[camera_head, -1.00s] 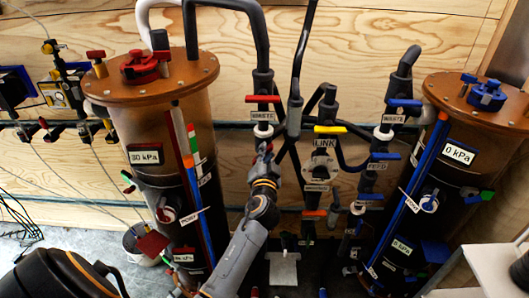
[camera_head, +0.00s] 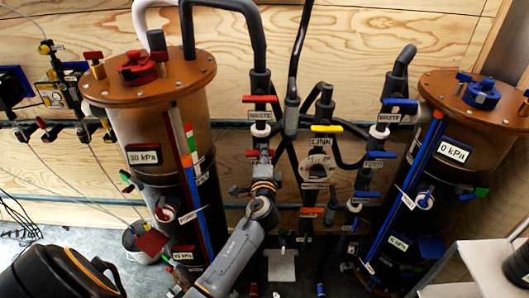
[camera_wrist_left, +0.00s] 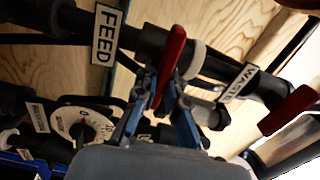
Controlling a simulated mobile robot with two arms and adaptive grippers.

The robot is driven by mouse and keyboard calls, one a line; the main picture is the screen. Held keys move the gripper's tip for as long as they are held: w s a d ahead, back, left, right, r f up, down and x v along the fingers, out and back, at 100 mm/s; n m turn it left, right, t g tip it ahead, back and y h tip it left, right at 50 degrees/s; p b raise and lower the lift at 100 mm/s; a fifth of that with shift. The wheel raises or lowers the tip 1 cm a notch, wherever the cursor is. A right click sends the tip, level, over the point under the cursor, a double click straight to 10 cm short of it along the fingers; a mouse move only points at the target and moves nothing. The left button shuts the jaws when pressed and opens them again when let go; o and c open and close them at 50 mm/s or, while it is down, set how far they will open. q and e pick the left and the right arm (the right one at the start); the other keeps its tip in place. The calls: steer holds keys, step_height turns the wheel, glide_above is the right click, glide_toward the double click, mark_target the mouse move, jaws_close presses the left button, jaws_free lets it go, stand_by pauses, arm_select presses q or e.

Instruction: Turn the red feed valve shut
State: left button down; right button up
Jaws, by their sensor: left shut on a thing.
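The red feed valve handle (camera_head: 258,153) shows in the head view just above my left gripper (camera_head: 262,172), below the red waste valve (camera_head: 262,99). It lies about level across the upright pipe. In the left wrist view the red handle (camera_wrist_left: 172,55) stands between the fingers of my left gripper (camera_wrist_left: 158,118), beside the FEED label (camera_wrist_left: 104,35). The fingers are shut on it. It runs crosswise to its pipe, much like the red waste handle (camera_wrist_left: 288,110). The gripper hides part of the valve body. My right gripper is not in view.
The left tank (camera_head: 150,90) with a red cap stands left of my arm. The yellow link valve (camera_head: 327,129) and the blue-handled valves (camera_head: 380,155) are to the right, near the right tank (camera_head: 455,95). Pipes run close around the gripper.

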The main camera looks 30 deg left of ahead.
arm_select(q)
steer(key=shift+m, duration=0.5)
steer(key=c, duration=1.4)
jaws_free()
steer(key=v, duration=1.2)
steer(key=shift+a, duration=0.15)
